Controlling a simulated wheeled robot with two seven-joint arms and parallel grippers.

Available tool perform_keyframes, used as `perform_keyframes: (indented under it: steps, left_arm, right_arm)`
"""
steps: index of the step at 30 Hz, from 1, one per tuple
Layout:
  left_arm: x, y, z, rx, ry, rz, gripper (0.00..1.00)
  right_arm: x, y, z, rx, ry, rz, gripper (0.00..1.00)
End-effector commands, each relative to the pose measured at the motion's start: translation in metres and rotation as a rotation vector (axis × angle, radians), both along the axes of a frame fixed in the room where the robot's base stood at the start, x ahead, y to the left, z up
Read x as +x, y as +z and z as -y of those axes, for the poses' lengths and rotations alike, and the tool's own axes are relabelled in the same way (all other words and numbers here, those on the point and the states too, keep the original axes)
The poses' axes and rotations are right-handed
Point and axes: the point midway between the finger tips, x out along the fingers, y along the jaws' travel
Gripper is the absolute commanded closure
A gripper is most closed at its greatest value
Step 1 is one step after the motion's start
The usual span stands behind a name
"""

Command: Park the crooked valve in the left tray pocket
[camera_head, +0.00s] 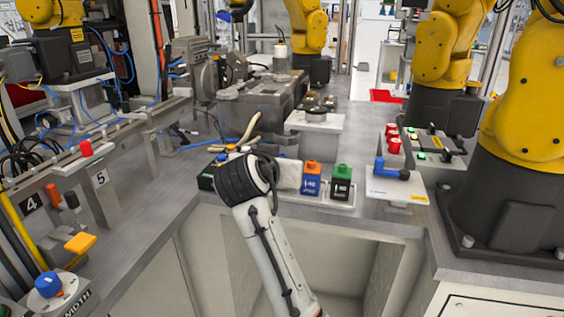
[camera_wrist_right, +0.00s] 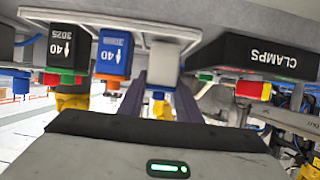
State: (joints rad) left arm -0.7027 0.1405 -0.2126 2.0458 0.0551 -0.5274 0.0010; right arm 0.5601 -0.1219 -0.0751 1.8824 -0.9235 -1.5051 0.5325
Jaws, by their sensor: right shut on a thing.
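A pale valve block (camera_head: 288,174) with a blue cap stands at the left end of the light tray (camera_head: 318,205); in the right wrist view the pale block (camera_wrist_right: 163,62) shows upside down between my fingers. My right gripper (camera_wrist_right: 167,92) is shut on it. In the head view my dark wrist hides the fingers and part of the block. I cannot tell how far it is seated or tilted. To its right stand a blue valve (camera_head: 312,185) with an orange cap and a black valve (camera_head: 341,187) with a green cap, both upright. My left gripper is not in view.
A black CLAMPS box (camera_wrist_right: 250,52) with coloured buttons sits just left of the tray in the head view. A light plate with a blue-handled tool (camera_head: 390,173) lies to the right. A pedestal (camera_head: 315,122) stands behind. Yellow robot arms (camera_head: 524,110) stand at right.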

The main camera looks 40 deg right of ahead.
Motion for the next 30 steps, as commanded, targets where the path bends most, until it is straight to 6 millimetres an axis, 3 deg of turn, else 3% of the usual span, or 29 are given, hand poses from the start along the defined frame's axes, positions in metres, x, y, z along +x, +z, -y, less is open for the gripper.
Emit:
perform_keyframes:
  steps: [11,12,16,25,30]
  left_arm:
    - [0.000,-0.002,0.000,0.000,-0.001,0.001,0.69]
    - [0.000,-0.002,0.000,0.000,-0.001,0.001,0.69]
    - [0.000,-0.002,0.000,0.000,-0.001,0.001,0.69]
    - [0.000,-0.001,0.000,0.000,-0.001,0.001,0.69]
    - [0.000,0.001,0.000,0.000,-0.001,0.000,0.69]
  right_arm:
    - [0.000,-0.006,0.000,0.000,0.000,0.000,0.93]
    - [0.000,-0.006,0.000,0.000,0.000,0.001,0.66]
    - [0.000,-0.006,0.000,0.001,0.000,0.001,0.47]
    - [0.000,-0.006,-0.001,0.001,0.000,-0.001,0.47]
    - [-0.011,0.002,-0.015,0.002,0.002,0.001,0.47]
